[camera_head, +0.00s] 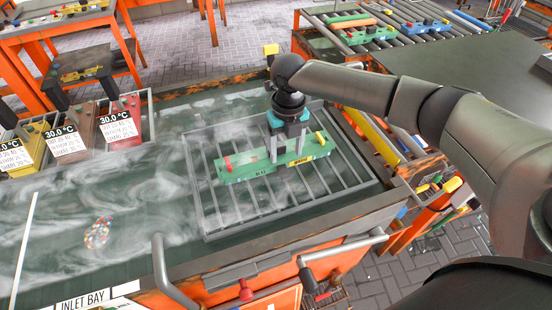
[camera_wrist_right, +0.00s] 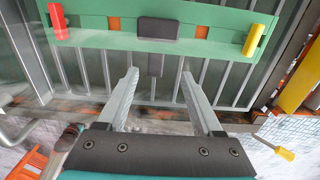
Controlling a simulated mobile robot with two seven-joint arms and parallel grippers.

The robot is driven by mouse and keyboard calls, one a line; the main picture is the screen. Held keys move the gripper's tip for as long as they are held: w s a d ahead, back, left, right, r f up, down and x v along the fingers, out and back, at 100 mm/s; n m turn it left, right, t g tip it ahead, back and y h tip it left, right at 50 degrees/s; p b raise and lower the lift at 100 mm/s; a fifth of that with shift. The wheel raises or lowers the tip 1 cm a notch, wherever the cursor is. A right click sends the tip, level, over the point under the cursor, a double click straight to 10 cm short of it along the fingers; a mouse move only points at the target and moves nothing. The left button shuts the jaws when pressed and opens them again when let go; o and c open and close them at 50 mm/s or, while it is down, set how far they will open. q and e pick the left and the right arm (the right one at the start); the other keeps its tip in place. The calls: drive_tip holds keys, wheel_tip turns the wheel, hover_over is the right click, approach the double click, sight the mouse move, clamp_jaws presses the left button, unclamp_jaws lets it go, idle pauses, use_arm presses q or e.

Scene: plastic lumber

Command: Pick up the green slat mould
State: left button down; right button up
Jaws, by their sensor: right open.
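The green slat mould (camera_head: 245,167) lies on a grey slatted rack in the bath, with a red peg at its left end and a yellow peg at its right. It also shows in the right wrist view (camera_wrist_right: 100,34), across the top, with a dark pad at its middle. My right gripper (camera_head: 287,155) is above the mould in the head view, pointing down, its fingers overlapping the mould's middle. In the right wrist view its two fingers (camera_wrist_right: 158,78) are apart with nothing between them, and the mould shows beyond their tips. My left gripper is not in view.
The grey rack (camera_head: 215,215) sits in misty water within the bath's rim. Bins with temperature labels (camera_head: 70,138) stand at the left. A roller conveyor (camera_head: 400,25) with other moulds is at the back right. Curved handles (camera_head: 165,270) stick up at the front edge.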

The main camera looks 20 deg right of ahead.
sight(284, 170)
drive_tip(key=shift+s+a+f+b, duration=0.1)
drive_tip(key=shift+a+f+b, duration=0.1)
drive_tip(key=shift+f, duration=1.35)
drive_tip(key=shift+s+a+f+b, duration=0.1)
drive_tip(key=shift+f+b, duration=0.1)
drive_tip(key=shift+f, duration=1.35)
drive_tip(key=shift+c, duration=0.2)
clamp_jaws()
drive_tip(key=shift+w, duration=0.1)
drive_tip(key=shift+w+r, duration=0.15)
drive_tip(key=shift+r, duration=0.1)
